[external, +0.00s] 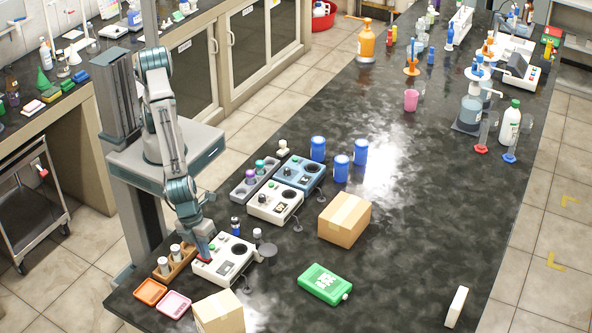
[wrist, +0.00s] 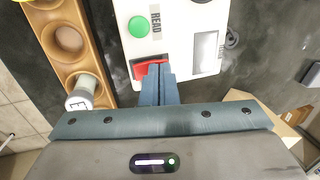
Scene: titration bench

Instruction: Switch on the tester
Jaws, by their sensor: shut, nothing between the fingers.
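The white tester (external: 226,264) stands near the front of the dark bench. The wrist view shows its white panel (wrist: 180,12), a green button (wrist: 139,26) beside the word READ, a grey screen (wrist: 206,50) and a red rocker switch (wrist: 143,68). My gripper (external: 203,258) points down at the tester's left end. In the wrist view my gripper (wrist: 157,68) is shut and empty, with its fingertips over the red switch and hiding part of it. I cannot tell whether they touch it or whether the screen is lit.
A wooden rack (external: 176,266) with capped vials stands close on the left. Orange (external: 150,291) and pink (external: 174,304) trays and a cardboard box (external: 219,312) lie in front. Another white device (external: 275,204) and a blue one (external: 301,173) stand behind.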

